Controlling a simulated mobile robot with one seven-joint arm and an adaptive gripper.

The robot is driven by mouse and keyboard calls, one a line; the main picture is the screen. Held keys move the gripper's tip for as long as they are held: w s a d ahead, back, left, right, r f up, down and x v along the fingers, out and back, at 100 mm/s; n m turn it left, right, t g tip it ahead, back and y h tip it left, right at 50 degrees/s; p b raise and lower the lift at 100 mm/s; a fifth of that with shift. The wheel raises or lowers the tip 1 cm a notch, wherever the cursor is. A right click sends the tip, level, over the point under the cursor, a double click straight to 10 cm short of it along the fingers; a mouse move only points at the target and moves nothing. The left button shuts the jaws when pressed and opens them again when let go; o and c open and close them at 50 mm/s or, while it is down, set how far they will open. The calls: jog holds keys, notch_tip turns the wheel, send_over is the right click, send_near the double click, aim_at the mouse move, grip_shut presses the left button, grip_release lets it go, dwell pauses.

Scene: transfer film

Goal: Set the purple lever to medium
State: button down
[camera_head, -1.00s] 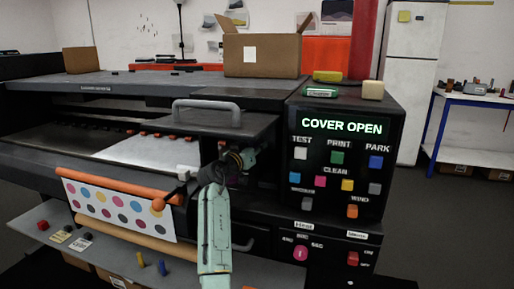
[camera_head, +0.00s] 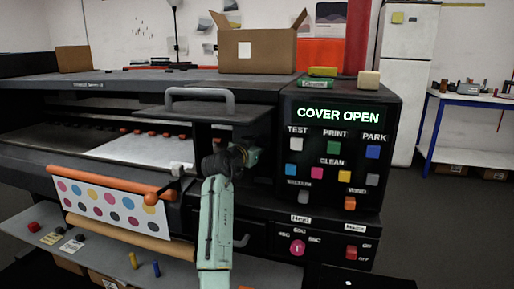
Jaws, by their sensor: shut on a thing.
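My gripper (camera_head: 217,163) is a dark shape under the printer's raised cover (camera_head: 205,113), at the end of my pale green arm. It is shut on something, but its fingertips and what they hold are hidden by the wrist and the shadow. I cannot make out a purple lever in this view; the area around my gripper is dark. The printer's panel display (camera_head: 338,114) reads COVER OPEN.
The cover's grey handle (camera_head: 200,96) is just above my gripper. A button panel (camera_head: 333,165) and a magenta heat knob (camera_head: 297,247) are to the right. An orange roller with a dotted print (camera_head: 110,208) is at left. Cardboard boxes (camera_head: 257,49) stand behind.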

jog(key=shift+s+d+f+m, duration=0.15)
jog(key=shift+d+m, duration=0.1)
jog(key=shift+m, duration=0.25)
jog(key=c, duration=1.3)
grip_release()
jog(key=v, duration=1.2)
